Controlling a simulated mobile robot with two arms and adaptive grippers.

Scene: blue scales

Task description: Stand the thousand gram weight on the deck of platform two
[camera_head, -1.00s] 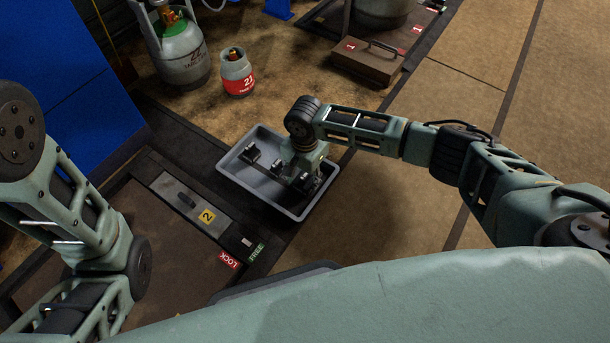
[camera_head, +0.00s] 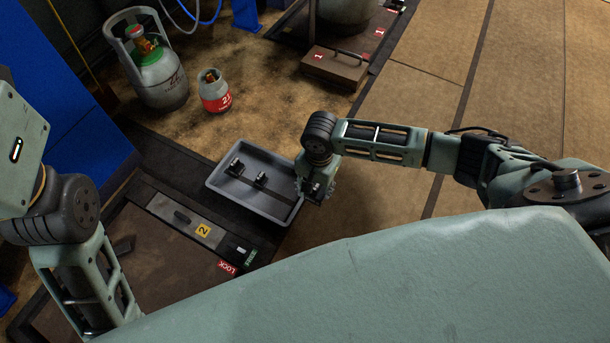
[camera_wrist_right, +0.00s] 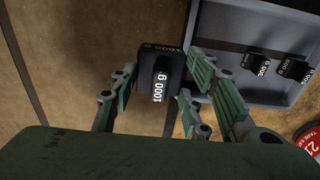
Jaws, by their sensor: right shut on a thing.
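The thousand gram weight (camera_wrist_right: 161,74) is a black block marked "1000 g" in the right wrist view. My right gripper (camera_wrist_right: 160,92) is shut on it, with fingers on both sides. In the head view my right gripper (camera_head: 317,190) hangs just off the right end of the grey tray (camera_head: 214,187); the weight is hard to make out there. Platform two has a brown deck (camera_head: 150,262) and a grey strip with a yellow "2" label (camera_head: 204,230), at lower left. My left arm partly covers the deck's left side. My left gripper is not in view.
Two smaller black weights (camera_head: 236,167) (camera_head: 261,179) stay in the tray, which sits at platform two's far right corner. LOCK (camera_head: 227,267) and FREE (camera_head: 250,257) labels mark its near right edge. Two gas cylinders (camera_head: 160,78) (camera_head: 215,92) stand beyond. A brown case (camera_head: 334,68) lies farther back.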

